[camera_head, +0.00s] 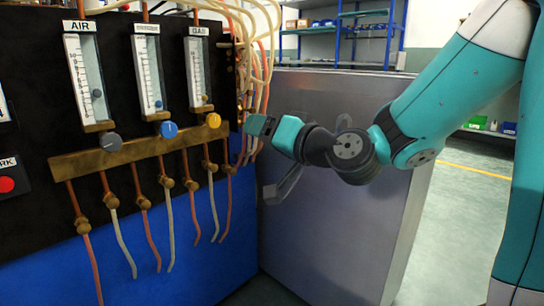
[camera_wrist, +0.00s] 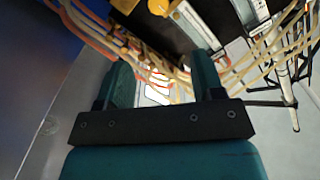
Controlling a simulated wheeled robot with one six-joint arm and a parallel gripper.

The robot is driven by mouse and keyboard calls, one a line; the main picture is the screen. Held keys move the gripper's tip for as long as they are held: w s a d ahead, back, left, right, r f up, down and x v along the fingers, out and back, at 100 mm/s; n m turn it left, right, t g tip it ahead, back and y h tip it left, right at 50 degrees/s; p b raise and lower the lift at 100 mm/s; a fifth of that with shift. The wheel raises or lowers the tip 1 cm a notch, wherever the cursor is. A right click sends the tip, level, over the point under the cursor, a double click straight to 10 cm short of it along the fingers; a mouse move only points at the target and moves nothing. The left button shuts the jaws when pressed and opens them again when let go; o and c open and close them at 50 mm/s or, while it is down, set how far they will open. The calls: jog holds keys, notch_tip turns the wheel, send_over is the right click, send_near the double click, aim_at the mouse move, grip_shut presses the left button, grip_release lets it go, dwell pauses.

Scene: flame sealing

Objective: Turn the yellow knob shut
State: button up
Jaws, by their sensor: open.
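The yellow knob (camera_head: 213,120) sits below the right-hand flowmeter (camera_head: 198,72) on the brass manifold bar (camera_head: 140,151). In the wrist view a round yellow part, apparently this knob (camera_wrist: 158,7), shows at the top edge, partly cut off. My gripper (camera_head: 252,124) is to the right of the knob, at about its height, with a gap between them. In the wrist view my gripper (camera_wrist: 160,68) has its two teal fingers apart, with nothing held. The knob lies beyond the fingertips, not between them.
A grey knob (camera_head: 111,142) and a blue knob (camera_head: 169,130) sit to the left on the bar. Pale and orange hoses (camera_head: 262,60) hang close to my fingertips, and more hang below the bar. A grey metal cabinet (camera_head: 335,225) stands behind my arm.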

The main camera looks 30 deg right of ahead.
jog(key=shift+s+d+b, duration=0.25)
jog(key=shift+s+b, duration=0.4)
jog(key=shift+b, duration=0.05)
jog(key=s+a+f+n+g+y+p, duration=0.3)
jog(key=s+a+n+g+p, duration=0.35)
jog(key=s+a+g, duration=0.4)
jog(key=s+n+g+h+p, duration=0.4)
jog(key=s+g, duration=0.3)
jog(key=s, duration=0.5)
notch_tip(320, 180, up, 37)
jog(key=p, duration=3.7)
jog(key=shift+w, duration=0.2)
